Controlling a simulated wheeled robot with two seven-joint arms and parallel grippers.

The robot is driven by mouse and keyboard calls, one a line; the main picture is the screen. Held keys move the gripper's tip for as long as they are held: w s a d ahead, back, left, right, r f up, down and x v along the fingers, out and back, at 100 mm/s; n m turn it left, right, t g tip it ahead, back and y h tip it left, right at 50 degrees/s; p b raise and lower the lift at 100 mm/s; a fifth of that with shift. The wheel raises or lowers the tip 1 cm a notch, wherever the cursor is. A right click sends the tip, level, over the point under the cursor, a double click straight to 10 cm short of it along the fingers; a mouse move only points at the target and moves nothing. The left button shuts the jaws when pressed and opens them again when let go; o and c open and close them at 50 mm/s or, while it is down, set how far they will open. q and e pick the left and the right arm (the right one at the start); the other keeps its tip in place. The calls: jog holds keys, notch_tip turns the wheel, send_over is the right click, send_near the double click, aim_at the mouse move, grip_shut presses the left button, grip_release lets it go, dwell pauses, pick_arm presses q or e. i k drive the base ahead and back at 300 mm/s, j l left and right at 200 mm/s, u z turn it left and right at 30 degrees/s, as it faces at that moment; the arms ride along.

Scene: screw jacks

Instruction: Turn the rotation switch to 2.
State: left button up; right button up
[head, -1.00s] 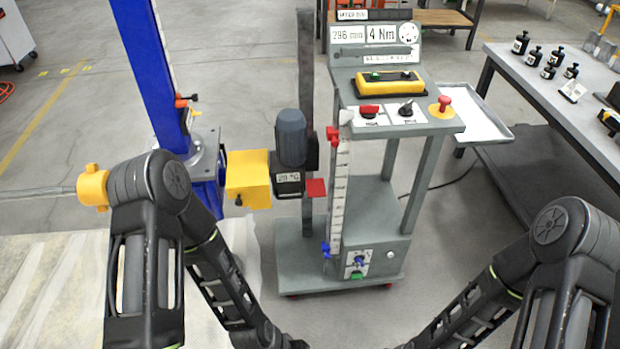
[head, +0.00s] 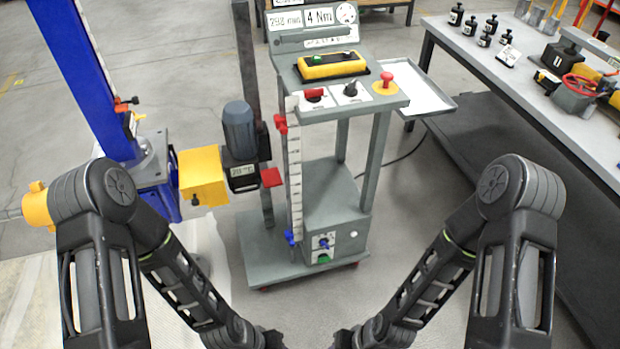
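The grey control cart stands ahead of me. Its sloped top panel holds a red rotary switch (head: 314,94) on a white plate, a black rotary knob (head: 350,89) on a white plate, and a red mushroom button (head: 387,78) on yellow. The labels and switch positions are too small to read. A lower box carries a blue knob (head: 323,243) above a green button (head: 322,258). My two forearms reach down to the bottom edge, well short of the cart. Both grippers are cut off below the picture.
A yellow pendant box (head: 332,65) lies on the cart top under displays reading about 292 mm and 4 Nm. A grey motor (head: 239,130) and yellow block (head: 203,175) stand left beside a blue column (head: 78,80). A workbench (head: 475,62) is at right. Floor before the cart is clear.

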aim_at(323, 258)
jog(key=l+u, duration=0.1)
jog(key=u, duration=0.35)
jog(key=i+l+u, duration=0.1)
jog(key=u, duration=0.35)
jog(key=l+u, duration=0.25)
jog(key=l, duration=0.3)
jog(key=l+u, duration=0.2)
jog(key=l, duration=0.35)
jog(key=k+l+u, duration=0.1)
jog(key=l+u, duration=0.15)
jog(key=l, duration=0.3)
jog(key=k+l+u, duration=0.2)
jog(key=l, duration=0.8)
jog(key=k+l, duration=0.15)
jog(key=l, duration=0.75)
jog(key=k+l, duration=0.15)
jog(key=l, duration=0.3)
jog(key=u, duration=0.05)
